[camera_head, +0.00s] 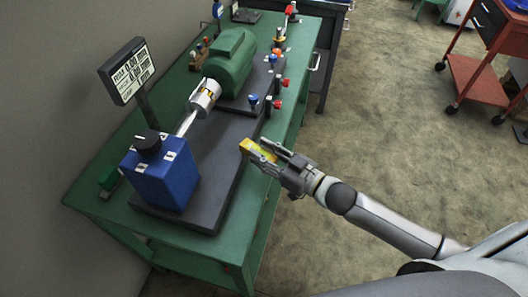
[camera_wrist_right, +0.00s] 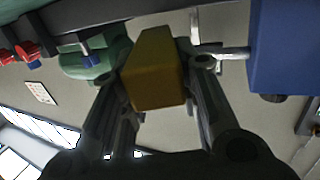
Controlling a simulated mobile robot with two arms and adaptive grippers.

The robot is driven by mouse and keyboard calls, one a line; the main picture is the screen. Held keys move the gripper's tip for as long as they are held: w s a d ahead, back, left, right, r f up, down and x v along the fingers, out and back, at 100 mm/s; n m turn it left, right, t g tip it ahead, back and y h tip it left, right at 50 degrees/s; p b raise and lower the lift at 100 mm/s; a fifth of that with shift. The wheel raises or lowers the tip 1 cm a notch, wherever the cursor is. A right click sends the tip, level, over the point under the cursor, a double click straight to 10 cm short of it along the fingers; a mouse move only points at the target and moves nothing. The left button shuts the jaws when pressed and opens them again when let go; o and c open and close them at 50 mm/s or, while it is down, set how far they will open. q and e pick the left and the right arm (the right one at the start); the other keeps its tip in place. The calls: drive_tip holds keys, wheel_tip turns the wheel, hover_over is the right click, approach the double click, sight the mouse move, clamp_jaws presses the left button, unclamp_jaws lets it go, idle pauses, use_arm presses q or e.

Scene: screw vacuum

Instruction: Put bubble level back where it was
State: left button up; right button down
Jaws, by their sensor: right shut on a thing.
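The bubble level (camera_head: 258,150) is a small yellow block. My right gripper (camera_head: 272,158) is shut on it and holds it near the right edge of the green table (camera_head: 228,248), by the dark base plate. In the right wrist view the level (camera_wrist_right: 153,70) sits between the two fingers of my right gripper (camera_wrist_right: 158,85). From the head view I cannot tell whether the level touches the table. My left gripper is not in view.
A blue box with a black knob (camera_head: 165,178), a silver coupling (camera_head: 205,97) and a green motor (camera_head: 232,62) stand on the dark plate (camera_head: 212,190). Red-handled and blue-knobbed parts (camera_head: 276,103) line its right side. A display (camera_head: 128,72) stands behind. Open floor lies right of the table.

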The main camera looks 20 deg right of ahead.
drive_tip(key=shift+f+b, duration=0.3)
drive_tip(key=shift+f, duration=0.3)
drive_tip(key=c, duration=1.1)
unclamp_jaws()
drive_tip(key=shift+r+p, duration=0.35)
drive_tip(key=shift+r, duration=0.25)
drive_tip(key=shift+s+d+f, duration=0.1)
drive_tip(key=shift+s+d, duration=0.1)
drive_tip(key=shift+s, duration=0.1)
drive_tip(key=b+v, duration=0.1)
drive_tip(key=v, duration=1)
drive_tip(key=shift+s+d, duration=0.1)
